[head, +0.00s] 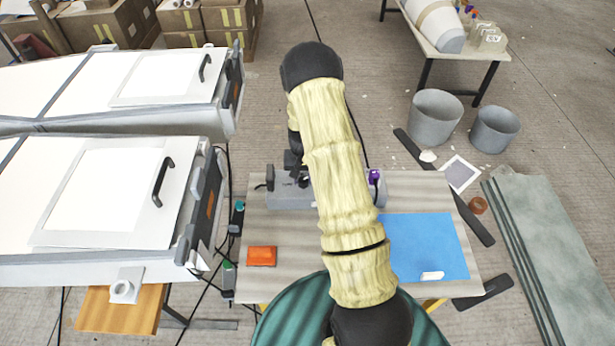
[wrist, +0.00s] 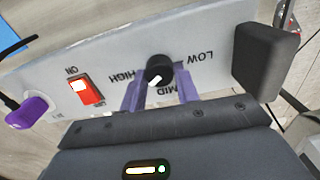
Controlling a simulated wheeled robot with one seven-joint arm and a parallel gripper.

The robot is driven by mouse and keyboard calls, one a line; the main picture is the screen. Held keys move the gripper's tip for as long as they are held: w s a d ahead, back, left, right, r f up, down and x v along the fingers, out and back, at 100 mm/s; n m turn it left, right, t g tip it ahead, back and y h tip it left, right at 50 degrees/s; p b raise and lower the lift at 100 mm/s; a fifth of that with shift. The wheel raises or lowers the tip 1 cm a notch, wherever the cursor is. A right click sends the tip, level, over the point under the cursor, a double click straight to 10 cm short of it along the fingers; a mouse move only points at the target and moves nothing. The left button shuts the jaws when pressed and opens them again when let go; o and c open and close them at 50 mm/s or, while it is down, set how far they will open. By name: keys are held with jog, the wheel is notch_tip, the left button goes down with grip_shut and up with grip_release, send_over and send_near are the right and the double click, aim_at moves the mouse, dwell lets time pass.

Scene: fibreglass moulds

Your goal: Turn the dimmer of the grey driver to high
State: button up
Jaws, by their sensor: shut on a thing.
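The grey driver (head: 287,199) is a long box on the work table, partly hidden behind my arm in the head view. The wrist view shows its panel (wrist: 215,42) with a black dimmer knob (wrist: 158,66). The labels HIGH, MID and LOW appear upside down around the knob, HIGH on the left and LOW on the right. The knob's white mark points down and left, between MID and HIGH. My gripper (wrist: 160,82) has its purple fingers on both sides of the knob and is shut on it.
A lit red switch (wrist: 86,89) and a purple plug (wrist: 27,112) are left of the knob; a black block (wrist: 266,62) juts out at right. The table (head: 290,285) also holds an orange item (head: 262,256) and a blue sheet (head: 428,240). White mould panels (head: 100,195) stand at left.

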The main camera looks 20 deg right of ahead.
aim_at(303, 179)
jog(key=m, duration=0.6)
jog(key=shift+m, duration=0.4)
jog(key=o, duration=1)
jog(key=shift+r, duration=0.1)
jog(key=shift+r, duration=0.3)
notch_tip(303, 179, up, 17)
jog(key=shift+f+b, duration=0.2)
jog(key=shift+b, duration=0.35)
